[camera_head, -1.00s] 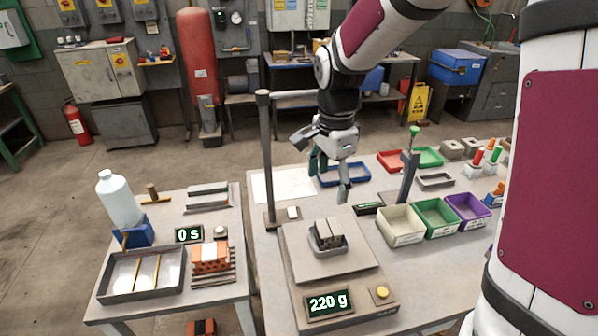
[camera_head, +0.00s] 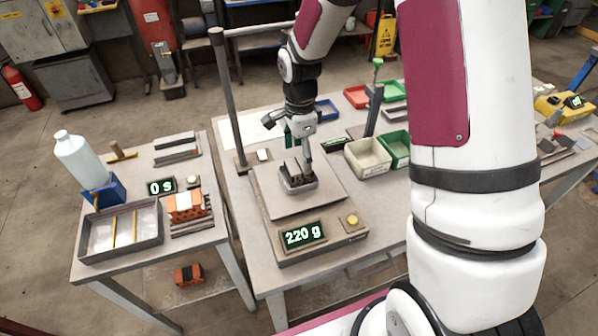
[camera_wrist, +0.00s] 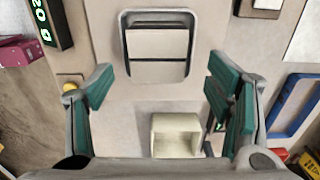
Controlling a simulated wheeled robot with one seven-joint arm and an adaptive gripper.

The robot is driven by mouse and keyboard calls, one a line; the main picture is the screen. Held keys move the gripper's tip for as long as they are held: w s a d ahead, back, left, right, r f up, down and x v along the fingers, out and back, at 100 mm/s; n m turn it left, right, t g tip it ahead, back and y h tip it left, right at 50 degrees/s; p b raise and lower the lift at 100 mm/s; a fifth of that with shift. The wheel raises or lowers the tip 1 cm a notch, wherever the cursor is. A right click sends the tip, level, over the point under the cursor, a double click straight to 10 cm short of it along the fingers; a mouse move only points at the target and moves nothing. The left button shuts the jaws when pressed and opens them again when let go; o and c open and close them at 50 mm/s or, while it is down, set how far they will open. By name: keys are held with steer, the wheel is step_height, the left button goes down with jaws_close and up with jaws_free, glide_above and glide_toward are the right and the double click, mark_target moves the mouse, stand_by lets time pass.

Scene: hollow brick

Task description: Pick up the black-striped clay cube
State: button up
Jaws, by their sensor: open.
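The cube, grey with a black stripe, sits in a small grey tray (camera_head: 300,187) on the scale (camera_head: 268,205). In the wrist view the cube (camera_wrist: 157,45) shows its pale top crossed by a dark band, inside the tray's rim (camera_wrist: 187,72). My gripper (camera_head: 298,157) is open above the scale, pointing down close over the cube. In the wrist view my gripper's (camera_wrist: 160,74) two teal-padded fingers are wide apart and empty, and the cube lies ahead between their lines. In the head view the fingers partly hide the cube.
The scale display (camera_head: 303,234) reads 220 g. A post (camera_head: 228,95) with a crossbar stands behind left. A cream bin (camera_head: 366,160) and green bin (camera_head: 396,150) are right of the scale. An orange brick with a black band (camera_head: 189,273) lies on the left table's lower shelf.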

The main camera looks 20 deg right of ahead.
mark_target(298, 165)
steer(key=f, duration=0.2)
steer(key=f+p, duration=0.1)
steer(key=shift+s+a+f, duration=0.15)
steer(key=shift+s+a, duration=0.05)
steer(key=shift+s, duration=0.05)
steer(key=shift+w+f, duration=0.15)
steer(key=shift+f, duration=0.55)
steer(key=c, duration=1.5)
steer(key=shift+c, duration=0.2)
steer(key=shift+r, duration=0.2)
